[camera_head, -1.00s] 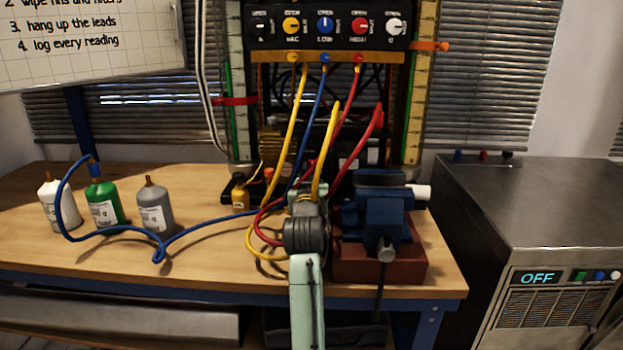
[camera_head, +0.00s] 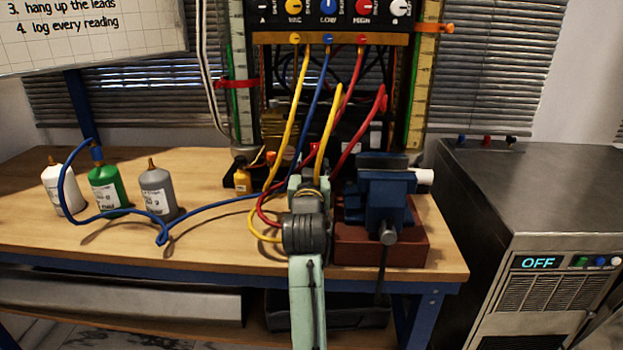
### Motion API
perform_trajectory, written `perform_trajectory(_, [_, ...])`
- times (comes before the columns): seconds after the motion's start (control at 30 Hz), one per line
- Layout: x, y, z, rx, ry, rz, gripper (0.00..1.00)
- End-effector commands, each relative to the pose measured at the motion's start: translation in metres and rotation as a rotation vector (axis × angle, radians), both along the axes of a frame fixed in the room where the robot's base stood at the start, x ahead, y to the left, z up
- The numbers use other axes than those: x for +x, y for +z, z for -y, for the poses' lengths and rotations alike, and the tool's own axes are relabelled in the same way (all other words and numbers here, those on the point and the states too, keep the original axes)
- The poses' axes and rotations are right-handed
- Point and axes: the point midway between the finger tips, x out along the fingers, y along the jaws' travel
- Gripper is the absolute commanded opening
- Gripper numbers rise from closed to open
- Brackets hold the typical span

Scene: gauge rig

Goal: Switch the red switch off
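A small red part (camera_head: 315,149), which may be the red switch, shows low on the dark rig behind my arm. It is too small and too covered by leads to tell its setting. Pale rocker-like parts (camera_head: 376,128) sit to its right. A red knob (camera_head: 364,7) marked HIGH is on the black panel at the top, cut by the picture's edge. My arm reaches forward over the bench's front edge, left of the vise, with its far end below the red part. My gripper's fingers are hidden behind the arm and leads.
Yellow, blue and red leads hang from the panel around my arm. A blue vise (camera_head: 386,192) on a red-brown block stands close on the right. Several bottles (camera_head: 108,188) and a looped blue lead lie left. A grey cabinet (camera_head: 530,195) displaying OFF stands far right.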

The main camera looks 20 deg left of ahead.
Motion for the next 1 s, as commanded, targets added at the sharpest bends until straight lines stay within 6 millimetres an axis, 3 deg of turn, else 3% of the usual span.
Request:
perform_trajectory(0.2, [-0.045, -0.002, 0.013, 0.000, 0.000, 0.000, 0.38])
perform_trajectory(0.4, [-0.068, -0.003, 0.020, 0.000, -0.001, 0.000, 0.38])
perform_trajectory(1.0, [-0.076, 0.001, 0.017, 0.003, 0.010, 0.014, 0.38])
